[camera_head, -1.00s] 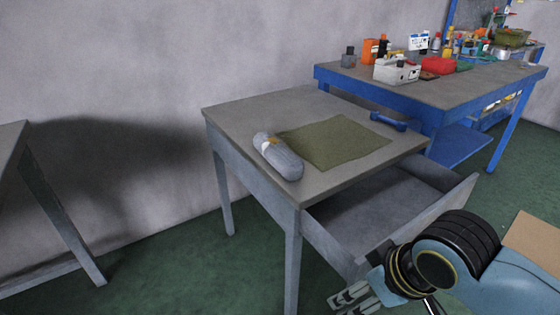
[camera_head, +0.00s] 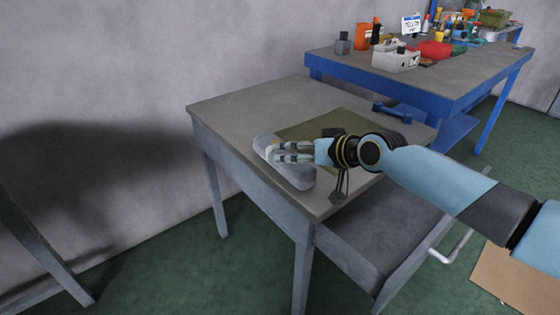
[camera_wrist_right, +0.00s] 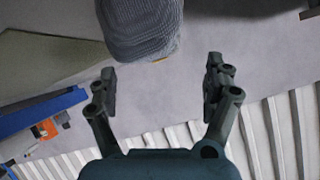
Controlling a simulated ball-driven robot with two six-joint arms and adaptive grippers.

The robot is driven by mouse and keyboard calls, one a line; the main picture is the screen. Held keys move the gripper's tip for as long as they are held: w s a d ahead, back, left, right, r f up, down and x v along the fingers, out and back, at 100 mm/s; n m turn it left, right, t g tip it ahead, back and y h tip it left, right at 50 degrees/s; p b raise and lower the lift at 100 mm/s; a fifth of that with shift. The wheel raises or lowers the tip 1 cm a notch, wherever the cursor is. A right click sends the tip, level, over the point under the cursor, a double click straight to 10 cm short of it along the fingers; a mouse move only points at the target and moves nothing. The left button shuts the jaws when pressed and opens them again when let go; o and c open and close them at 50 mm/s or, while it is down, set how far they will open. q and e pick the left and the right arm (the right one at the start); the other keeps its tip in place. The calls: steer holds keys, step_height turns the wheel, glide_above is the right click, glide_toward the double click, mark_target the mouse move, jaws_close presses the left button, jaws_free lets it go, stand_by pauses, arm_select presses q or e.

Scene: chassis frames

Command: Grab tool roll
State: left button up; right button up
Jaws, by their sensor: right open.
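The tool roll is a grey, ribbed roll (camera_head: 298,178) with a light band, lying on the grey desk (camera_head: 237,103) near its front left edge. My right gripper (camera_head: 280,152) is over it in the head view and hides its middle. In the right wrist view the roll (camera_wrist_right: 142,28) is at the top, just beyond the fingertips. My right gripper (camera_wrist_right: 161,75) is open there, with nothing between its fingers. I cannot tell how high it is above the desk. My left gripper does not show.
A green cloth (camera_head: 310,128) lies beside the roll, with a blue dumbbell-like object (camera_head: 393,112) behind. The desk's drawer (camera_head: 375,235) stands open at the right. A cluttered blue workbench (camera_head: 440,90) stands behind. The desk's back left is clear.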

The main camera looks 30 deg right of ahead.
mark_target(289, 152)
steer(key=shift+w+a+f, duration=0.1)
steer(key=shift+w+f, duration=0.2)
steer(key=shift+w, duration=0.2)
steer(key=shift+w+f, duration=0.1)
steer(key=shift+w, duration=0.2)
steer(key=b+x, duration=0.1)
steer(key=x, duration=0.4)
steer(key=shift+s+d+f+b, duration=0.1)
steer(key=shift+d+b, duration=0.1)
steer(key=shift+b, duration=0.2)
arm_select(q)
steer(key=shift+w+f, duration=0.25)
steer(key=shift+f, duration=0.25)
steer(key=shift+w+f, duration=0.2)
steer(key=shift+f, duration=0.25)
arm_select(e)
steer(key=shift+s, duration=0.1)
steer(key=c, duration=0.4)
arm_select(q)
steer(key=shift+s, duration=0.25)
arm_select(e)
jaws_close()
